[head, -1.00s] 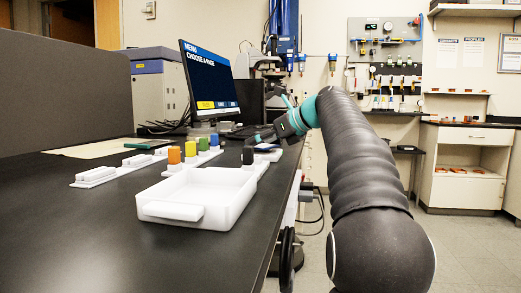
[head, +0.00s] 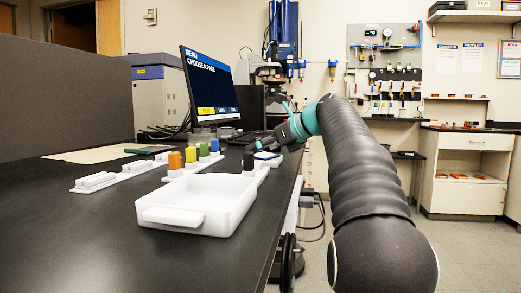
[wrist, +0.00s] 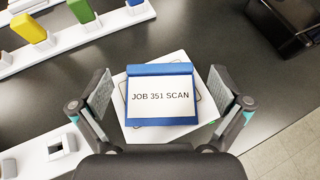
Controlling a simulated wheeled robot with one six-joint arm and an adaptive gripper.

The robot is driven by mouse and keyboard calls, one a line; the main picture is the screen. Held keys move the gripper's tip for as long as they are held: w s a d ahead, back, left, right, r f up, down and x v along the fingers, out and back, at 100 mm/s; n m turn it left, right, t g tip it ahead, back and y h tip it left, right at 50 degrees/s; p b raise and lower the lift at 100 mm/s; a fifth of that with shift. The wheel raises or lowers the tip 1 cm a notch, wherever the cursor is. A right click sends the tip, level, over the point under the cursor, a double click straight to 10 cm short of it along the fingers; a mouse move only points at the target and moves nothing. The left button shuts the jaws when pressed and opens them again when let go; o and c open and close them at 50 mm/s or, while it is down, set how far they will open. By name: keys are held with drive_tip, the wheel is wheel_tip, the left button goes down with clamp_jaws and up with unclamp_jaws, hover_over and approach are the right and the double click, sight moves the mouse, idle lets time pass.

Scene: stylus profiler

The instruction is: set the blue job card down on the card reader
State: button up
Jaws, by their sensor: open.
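The blue job card (wrist: 160,69), with a white label reading "JOB 351 SCAN", lies on the white card reader (wrist: 173,133) in the wrist view. The reader's pale edges show around the card, which looks slightly turned relative to it. My gripper (wrist: 160,80) is open, with one finger on each side of the card and a gap to each side edge. In the head view the card (head: 267,155) shows small below my gripper (head: 266,143), near the bench's right edge. Most of the reader is hidden under the card.
A white tray (head: 222,212) stands nearer on the bench. A white rack holds orange (head: 175,160), yellow, green and other coloured blocks. A monitor (head: 209,82) stands behind. A dark object (wrist: 286,22) is at the wrist view's upper right.

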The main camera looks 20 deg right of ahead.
drive_tip(key=p+v, duration=0.2)
drive_tip(key=v, duration=1)
drive_tip(key=shift+w, duration=0.1)
